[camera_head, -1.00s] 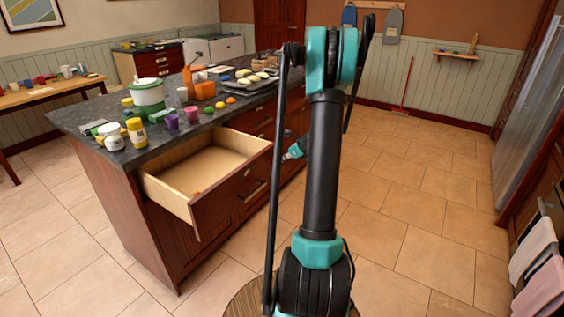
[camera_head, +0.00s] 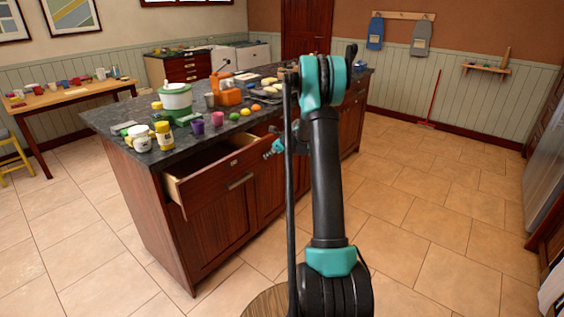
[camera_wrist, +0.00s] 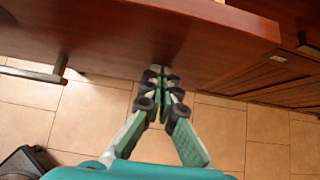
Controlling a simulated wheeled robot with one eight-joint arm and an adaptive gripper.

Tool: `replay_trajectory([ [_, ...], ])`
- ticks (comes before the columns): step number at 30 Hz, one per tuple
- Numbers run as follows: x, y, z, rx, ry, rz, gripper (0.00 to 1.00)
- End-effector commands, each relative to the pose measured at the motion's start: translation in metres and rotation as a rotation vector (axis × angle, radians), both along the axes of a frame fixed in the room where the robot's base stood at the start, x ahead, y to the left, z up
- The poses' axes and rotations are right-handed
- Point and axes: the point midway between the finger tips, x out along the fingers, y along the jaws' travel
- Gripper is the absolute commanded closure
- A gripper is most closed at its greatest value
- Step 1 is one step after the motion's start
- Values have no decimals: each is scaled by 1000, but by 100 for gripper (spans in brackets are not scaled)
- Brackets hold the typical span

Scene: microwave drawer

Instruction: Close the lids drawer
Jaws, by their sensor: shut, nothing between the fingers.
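The lids drawer (camera_head: 212,180) is a dark wood drawer with a pale inside, at the near top corner of the kitchen island. It stands partly open, and a narrow strip of its inside shows. A bar handle (camera_head: 240,181) is on its front. My gripper (camera_head: 272,149) is shut and empty, by the right end of the drawer front. In the wrist view my fingertips (camera_wrist: 160,72) are together at the drawer's wooden front (camera_wrist: 110,35); I cannot tell whether they touch it. The handle (camera_wrist: 30,73) shows left of them.
The island's dark stone top (camera_head: 120,113) holds a green and white pot (camera_head: 175,100), jars, cups and trays of food. A table (camera_head: 65,97) with cups stands at the far left. The tiled floor (camera_head: 430,200) to the right is clear.

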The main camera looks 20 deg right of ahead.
Motion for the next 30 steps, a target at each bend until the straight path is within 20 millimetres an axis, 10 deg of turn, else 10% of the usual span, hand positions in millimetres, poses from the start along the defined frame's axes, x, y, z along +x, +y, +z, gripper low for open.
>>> replay_trajectory([
  [15, 103, 75, 0, 1, 0, 2, 100],
  [30, 133, 96, 0, 0, -1, -1, 100],
])
